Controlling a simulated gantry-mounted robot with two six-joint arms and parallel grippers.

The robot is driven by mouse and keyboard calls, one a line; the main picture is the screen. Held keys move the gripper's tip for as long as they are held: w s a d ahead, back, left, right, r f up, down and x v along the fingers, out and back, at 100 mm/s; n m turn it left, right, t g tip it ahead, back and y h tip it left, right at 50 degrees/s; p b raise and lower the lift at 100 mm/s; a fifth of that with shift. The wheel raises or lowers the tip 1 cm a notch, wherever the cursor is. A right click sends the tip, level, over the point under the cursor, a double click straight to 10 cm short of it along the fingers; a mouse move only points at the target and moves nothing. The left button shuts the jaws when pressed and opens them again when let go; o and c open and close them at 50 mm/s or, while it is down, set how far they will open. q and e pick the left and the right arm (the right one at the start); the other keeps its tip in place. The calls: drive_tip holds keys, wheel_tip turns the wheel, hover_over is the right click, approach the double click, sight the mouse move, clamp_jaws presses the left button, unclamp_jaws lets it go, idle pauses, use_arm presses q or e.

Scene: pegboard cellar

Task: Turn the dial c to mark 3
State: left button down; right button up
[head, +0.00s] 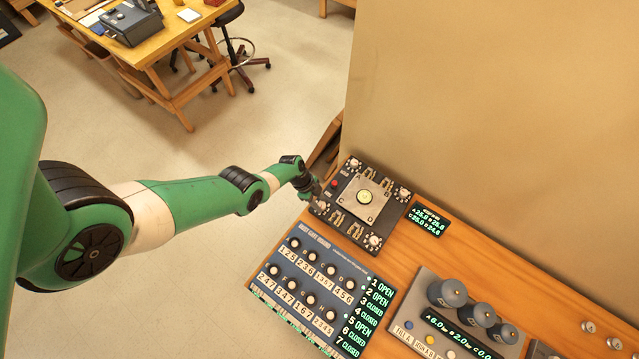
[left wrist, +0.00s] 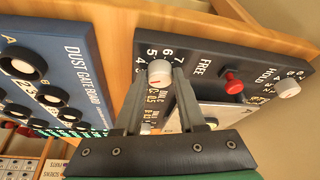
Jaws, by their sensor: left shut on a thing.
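A dark panel (head: 345,217) with a white dial near each corner lies at the back of the wooden bench. My left gripper (head: 317,194) is at its left corner in the head view. In the left wrist view my left gripper (left wrist: 164,84) is shut on a white dial (left wrist: 159,70) with a small red mark on top. Numerals including 5, 6 and 7 run around it; a label beside it, partly covered by a finger, seems to read dial C. The mark's exact setting is too small to tell. My right gripper is out of view.
A blue dust gate board (head: 312,250) stands close in front. A small readout (head: 429,220) and a grey knob panel (head: 431,281) are to the right.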

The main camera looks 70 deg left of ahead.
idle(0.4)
use_arm(q)
drive_tip(key=c, duration=0.5)
unclamp_jaws()
drive_tip(key=shift+r, duration=0.1)
